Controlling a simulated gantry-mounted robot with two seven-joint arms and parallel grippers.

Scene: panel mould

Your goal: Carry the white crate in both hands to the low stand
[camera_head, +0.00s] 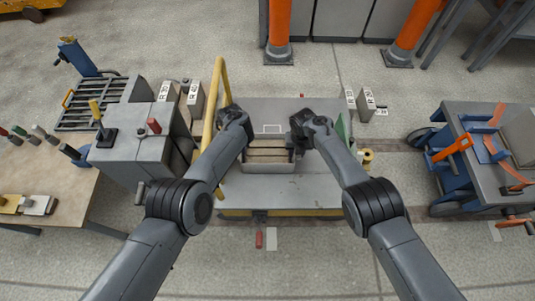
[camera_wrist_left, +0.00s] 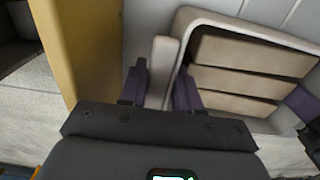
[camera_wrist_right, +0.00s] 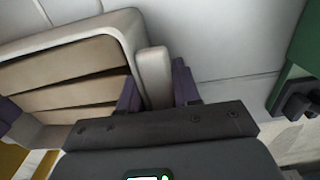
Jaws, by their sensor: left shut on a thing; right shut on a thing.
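The white crate (camera_head: 269,168) is in the middle of the head view, over a grey flat surface, with several tan boards or blocks lying in it. My left gripper (camera_head: 242,147) is shut on the crate's left side; the left wrist view shows its fingers on either side of a pale upright tab of the crate (camera_wrist_left: 161,70). My right gripper (camera_head: 296,147) is shut on the right side, with its fingers around a matching tab in the right wrist view (camera_wrist_right: 153,75). I cannot tell whether the crate rests on the surface or hangs just above it. I cannot make out which thing is the low stand.
A yellow rail (camera_head: 215,105) stands close by my left arm. A grey machine block (camera_head: 135,140) and a workbench (camera_head: 45,185) are at left. A blue cart (camera_head: 485,150) stands at right. Orange posts (camera_head: 279,25) rise behind. The floor in front is mostly clear.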

